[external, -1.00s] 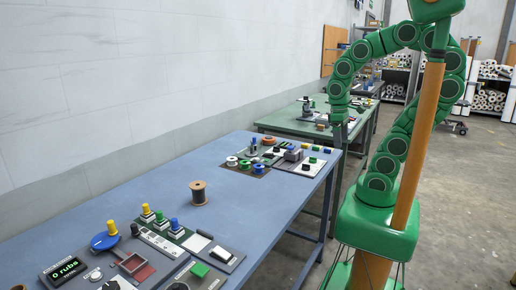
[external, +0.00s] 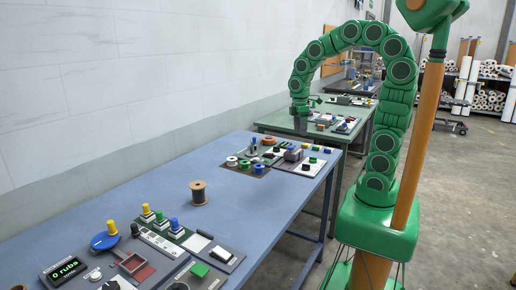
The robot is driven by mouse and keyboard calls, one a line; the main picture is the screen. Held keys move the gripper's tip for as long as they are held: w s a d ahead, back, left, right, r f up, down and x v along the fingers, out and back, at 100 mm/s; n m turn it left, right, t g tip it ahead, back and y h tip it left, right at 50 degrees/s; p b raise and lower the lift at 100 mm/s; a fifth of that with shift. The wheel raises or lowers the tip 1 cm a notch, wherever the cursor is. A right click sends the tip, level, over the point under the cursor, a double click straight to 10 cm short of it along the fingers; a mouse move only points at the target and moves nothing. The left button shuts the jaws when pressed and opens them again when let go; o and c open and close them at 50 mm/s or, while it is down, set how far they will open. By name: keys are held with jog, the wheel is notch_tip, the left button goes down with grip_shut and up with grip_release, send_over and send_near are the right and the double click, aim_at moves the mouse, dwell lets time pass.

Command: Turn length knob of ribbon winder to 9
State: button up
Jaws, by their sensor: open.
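My gripper (external: 299,116) is at the end of the green arm, pointing down over the left part of the green table, close to the devices there. It is small in the view, and the frames do not show it holding anything. I cannot surely tell which device is the ribbon winder, and no length knob or its numbers can be read. Devices with small knobs and blocks stand on the green table (external: 290,123), including a pale panel (external: 345,125) to the right of my gripper. Part of the device area behind my gripper is hidden.
A blue table (external: 150,190) in front carries a thread spool (external: 199,193), a tray of coloured rolls (external: 245,166), a panel (external: 300,163) and a console with a "0 rubs" display (external: 65,270). The wall bounds the left; open floor lies right.

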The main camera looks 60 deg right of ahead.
jog(key=w+d+f+n, duration=0.45)
jog(key=w+d, duration=0.25)
jog(key=w, duration=0.4)
jog(key=n+t, duration=0.1)
jog(key=n, duration=0.4)
send_near(276, 149)
jog(key=shift+d+f+m, duration=0.15)
jog(key=shift+d+m, duration=0.05)
jog(key=shift+m, duration=0.05)
jog(key=shift+f, duration=3.85)
jog(key=c, duration=1.1)
